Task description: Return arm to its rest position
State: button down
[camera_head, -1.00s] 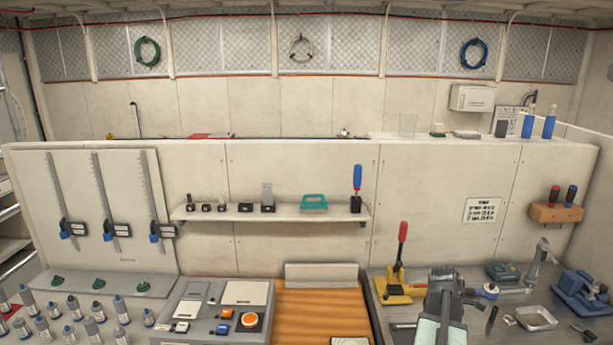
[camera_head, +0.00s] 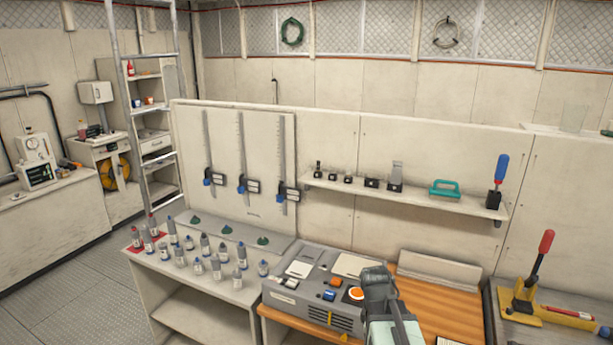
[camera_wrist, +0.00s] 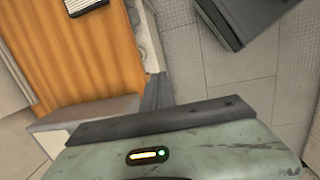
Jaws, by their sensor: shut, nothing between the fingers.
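My arm shows at the bottom centre of the head view, with a dark grey joint and a pale green cover. It stands in front of the control console (camera_head: 315,290) and the orange wooden bench top (camera_head: 440,305). In the wrist view, my gripper (camera_wrist: 158,92) shows as dark grey parts beyond a green housing with a small lit indicator. It is shut and empty. The wrist view looks past it at the orange wood surface at upper left and grey floor plates at upper right. Nothing is seen touching the gripper.
Several small bottles (camera_head: 198,266) stand on a low white bench at left. A shelf (camera_head: 400,194) holds small dark blocks, a teal-handled tool and a blue-handled tool. A red-handled yellow press (camera_head: 520,300) stands at right. Open floor (camera_head: 75,290) lies at left.

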jog(key=s+a+m+y, duration=0.2)
jog(key=a+m, duration=0.7)
jog(key=m, duration=0.2)
jog(key=shift+s+f+m, duration=0.3)
jog(key=shift+f+m, duration=0.1)
jog(key=shift+f, duration=0.05)
